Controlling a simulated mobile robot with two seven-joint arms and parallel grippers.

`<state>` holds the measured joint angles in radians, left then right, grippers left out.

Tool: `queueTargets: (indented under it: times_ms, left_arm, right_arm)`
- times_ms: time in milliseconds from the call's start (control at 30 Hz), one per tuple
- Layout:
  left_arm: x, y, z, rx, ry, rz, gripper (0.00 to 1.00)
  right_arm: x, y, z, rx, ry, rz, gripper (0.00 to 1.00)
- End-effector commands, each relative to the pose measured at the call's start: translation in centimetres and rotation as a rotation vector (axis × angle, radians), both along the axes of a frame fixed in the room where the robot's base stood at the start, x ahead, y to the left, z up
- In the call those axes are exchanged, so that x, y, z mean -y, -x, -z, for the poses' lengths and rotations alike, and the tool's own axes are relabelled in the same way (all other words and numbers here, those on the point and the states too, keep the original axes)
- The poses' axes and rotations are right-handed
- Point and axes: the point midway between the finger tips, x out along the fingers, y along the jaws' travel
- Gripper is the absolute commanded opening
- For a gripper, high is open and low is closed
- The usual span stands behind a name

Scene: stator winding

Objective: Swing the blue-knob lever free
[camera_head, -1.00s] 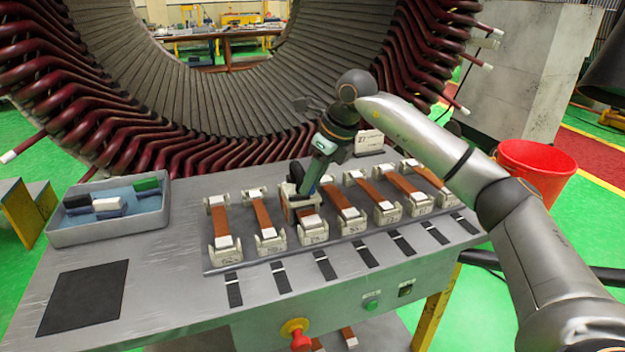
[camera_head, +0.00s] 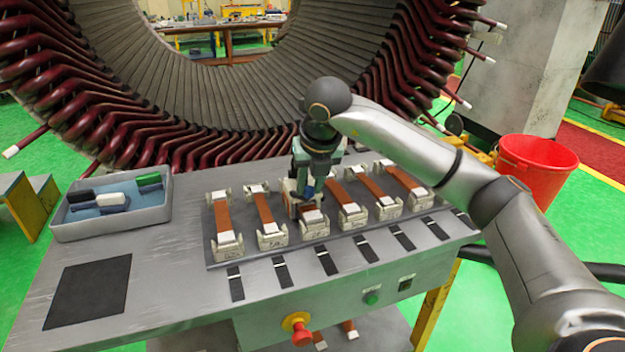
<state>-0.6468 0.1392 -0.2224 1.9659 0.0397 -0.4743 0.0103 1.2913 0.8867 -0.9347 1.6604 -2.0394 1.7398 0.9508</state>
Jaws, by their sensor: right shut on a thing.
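My right gripper (camera_head: 304,190) points down over the third clamp fixture from the left on the bench. It is shut on the blue-knob lever, whose blue knob (camera_head: 309,191) shows as a small patch at the fingers. The rest of the lever is mostly hidden by the gripper. That fixture (camera_head: 314,226) holds a copper-brown bar, largely covered at its far end. My left gripper is not in view.
Similar fixtures with brown bars stand in a row on a raised plate (camera_head: 240,262). A grey tray (camera_head: 72,230) with black, white and green items sits left. The large stator (camera_head: 200,95) rises behind. A red bucket (camera_head: 535,165) stands at right.

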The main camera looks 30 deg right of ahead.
Motion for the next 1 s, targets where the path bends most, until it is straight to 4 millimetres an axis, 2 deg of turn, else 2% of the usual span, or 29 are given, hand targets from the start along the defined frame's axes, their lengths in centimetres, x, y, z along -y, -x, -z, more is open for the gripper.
queueTargets:
  times_ms: [500,700,1000]
  left_arm:
    - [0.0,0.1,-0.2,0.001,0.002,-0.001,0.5]
    - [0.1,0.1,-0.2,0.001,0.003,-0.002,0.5]
    - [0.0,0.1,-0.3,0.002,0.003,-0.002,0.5]
  right_arm:
    - [-2.1,0.2,-0.2,0.004,-0.001,0.461,0.0]
    - [-2.6,0.1,-0.2,0.004,-0.002,0.582,0.0]
    - [-2.9,0.0,-0.1,0.003,-0.002,0.674,0.0]
